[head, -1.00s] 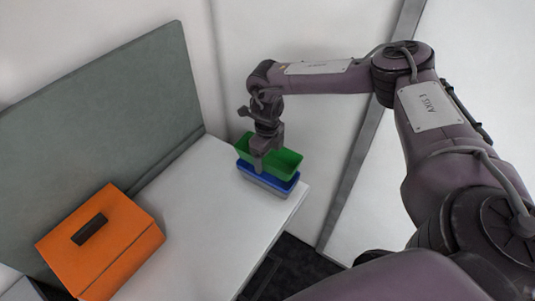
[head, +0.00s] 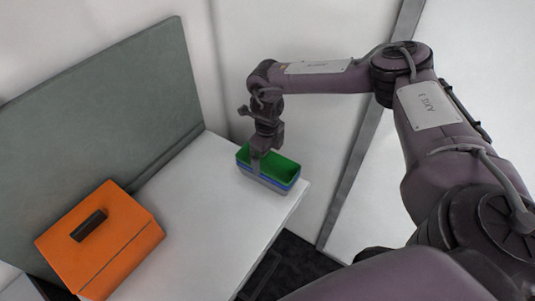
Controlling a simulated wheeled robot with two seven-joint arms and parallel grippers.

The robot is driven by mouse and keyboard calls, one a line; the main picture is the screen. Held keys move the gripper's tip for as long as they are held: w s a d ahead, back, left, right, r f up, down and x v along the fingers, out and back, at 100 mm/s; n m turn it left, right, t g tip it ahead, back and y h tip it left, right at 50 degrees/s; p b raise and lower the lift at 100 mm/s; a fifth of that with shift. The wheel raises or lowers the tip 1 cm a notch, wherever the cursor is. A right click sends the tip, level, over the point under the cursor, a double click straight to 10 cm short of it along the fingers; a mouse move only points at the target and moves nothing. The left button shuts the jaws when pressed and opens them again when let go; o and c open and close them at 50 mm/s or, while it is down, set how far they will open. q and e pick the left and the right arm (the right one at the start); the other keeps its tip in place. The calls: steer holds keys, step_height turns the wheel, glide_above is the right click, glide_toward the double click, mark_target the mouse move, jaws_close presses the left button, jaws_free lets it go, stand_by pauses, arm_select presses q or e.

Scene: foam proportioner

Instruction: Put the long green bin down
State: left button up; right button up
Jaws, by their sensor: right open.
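The long green bin (head: 283,168) sits nested in a blue bin (head: 292,186), with a grey bin (head: 262,184) below, at the far right corner of the white table. Only the green bin's inside and rim show well. My right gripper (head: 256,165) reaches down from above at the left part of the stack. Its jaws are open at the green bin's near wall; whether they touch it is hard to tell. My left gripper is not in view.
An orange box (head: 125,250) with a dark handle stands at the left of the white table (head: 205,215). A grey-green panel (head: 100,100) runs along the back edge. The table between box and stack is clear.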

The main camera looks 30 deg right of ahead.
steer(key=shift+r+p, duration=0.3)
steer(key=shift+r, duration=0.2)
step_height(320, 180, up, 12)
steer(key=b, duration=0.1)
steer(key=shift+r+b, duration=0.15)
steer(key=shift+b, duration=0.2)
